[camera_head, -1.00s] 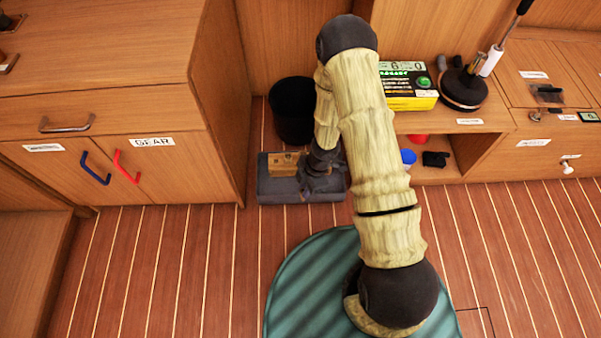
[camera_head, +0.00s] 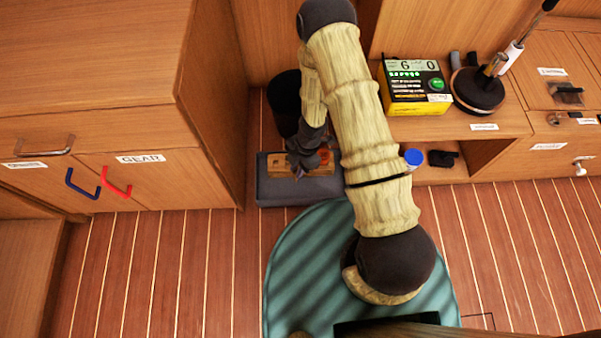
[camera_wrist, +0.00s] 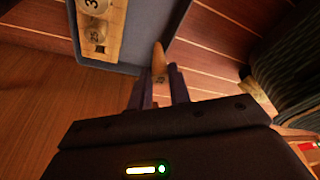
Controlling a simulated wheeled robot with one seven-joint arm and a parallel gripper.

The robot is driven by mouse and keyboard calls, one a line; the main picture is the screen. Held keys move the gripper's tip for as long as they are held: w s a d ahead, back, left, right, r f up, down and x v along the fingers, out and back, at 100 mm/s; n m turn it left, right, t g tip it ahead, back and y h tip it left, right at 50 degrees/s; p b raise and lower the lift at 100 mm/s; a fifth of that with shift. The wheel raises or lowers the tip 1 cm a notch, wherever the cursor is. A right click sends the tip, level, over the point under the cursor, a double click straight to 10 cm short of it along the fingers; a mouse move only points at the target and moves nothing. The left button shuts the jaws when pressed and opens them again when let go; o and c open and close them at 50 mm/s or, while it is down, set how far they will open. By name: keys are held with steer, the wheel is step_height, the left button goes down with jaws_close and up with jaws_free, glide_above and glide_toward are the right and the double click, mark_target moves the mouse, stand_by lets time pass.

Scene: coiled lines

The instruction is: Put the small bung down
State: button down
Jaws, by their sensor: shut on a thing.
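My gripper (camera_wrist: 158,88) is shut on a small tapered wooden bung (camera_wrist: 160,66) with a dark mark on it, seen in the wrist view. A wooden rack (camera_wrist: 115,25) with round, numbered pieces lies at the upper left of that view, on a grey tray-like base (camera_wrist: 150,30). The bung is apart from the rack, close to the base's edge in the picture; its height is hard to tell. In the head view my gripper (camera_head: 299,172) is over the rack (camera_head: 322,169) and the grey base (camera_head: 275,190), hiding part of the rack; the bung is not clear there.
A black bin (camera_head: 284,97) stands behind the base. The wooden cabinet (camera_head: 215,130) is close on the left. A low shelf (camera_head: 455,125) on the right bears a yellow-green box (camera_head: 415,88); a blue-topped thing (camera_head: 413,157) is beside my arm. A teal mat (camera_head: 300,250) lies in front.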

steer(key=shift+s, duration=0.1)
steer(key=shift+f, duration=0.1)
step_height(320, 180, down, 6)
steer(key=b, duration=0.5)
step_height(320, 180, down, 4)
steer(key=b, duration=0.3)
steer(key=shift+f, duration=0.1)
stand_by(0.3)
steer(key=c, duration=1.3)
jaws_free()
